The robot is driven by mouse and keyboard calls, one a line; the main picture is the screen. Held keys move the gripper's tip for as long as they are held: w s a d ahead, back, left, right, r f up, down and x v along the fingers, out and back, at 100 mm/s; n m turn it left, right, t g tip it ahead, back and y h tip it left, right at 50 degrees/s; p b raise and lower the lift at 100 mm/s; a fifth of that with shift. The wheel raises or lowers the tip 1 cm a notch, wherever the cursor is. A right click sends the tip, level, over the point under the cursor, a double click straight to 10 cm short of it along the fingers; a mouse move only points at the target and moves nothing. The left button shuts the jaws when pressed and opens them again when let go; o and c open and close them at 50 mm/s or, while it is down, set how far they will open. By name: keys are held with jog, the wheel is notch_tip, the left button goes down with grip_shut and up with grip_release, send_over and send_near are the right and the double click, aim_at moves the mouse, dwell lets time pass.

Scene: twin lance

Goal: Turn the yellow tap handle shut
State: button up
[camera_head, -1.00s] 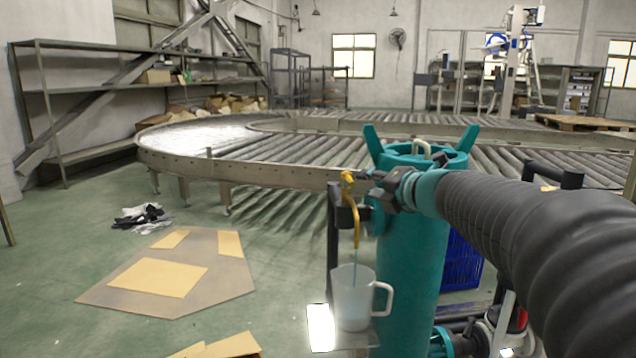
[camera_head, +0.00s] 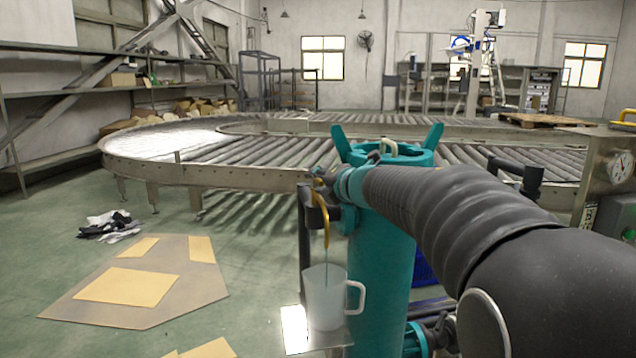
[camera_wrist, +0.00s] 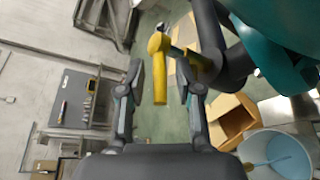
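The yellow tap handle (camera_wrist: 160,80) hangs between the two fingers of my gripper (camera_wrist: 163,88) in the wrist view, with a gap on each side. My gripper is open and not closed on it. In the head view my gripper (camera_head: 318,184) is at the tap and mostly hides the handle. The curved yellow spout (camera_head: 325,226) lets a thin bluish stream fall into the translucent jug (camera_head: 322,300). The jug also shows in the wrist view (camera_wrist: 286,142), with blue liquid inside.
The teal cylinder (camera_head: 378,270) with upright lugs stands just right of the tap. A dark post (camera_head: 304,240) is close on the left. A roller conveyor (camera_head: 250,165) runs behind. Flat cardboard (camera_head: 140,285) lies on the green floor at left. A gauge (camera_head: 620,166) is at right.

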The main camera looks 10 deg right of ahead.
grip_shut()
jog(key=shift+a, duration=0.15)
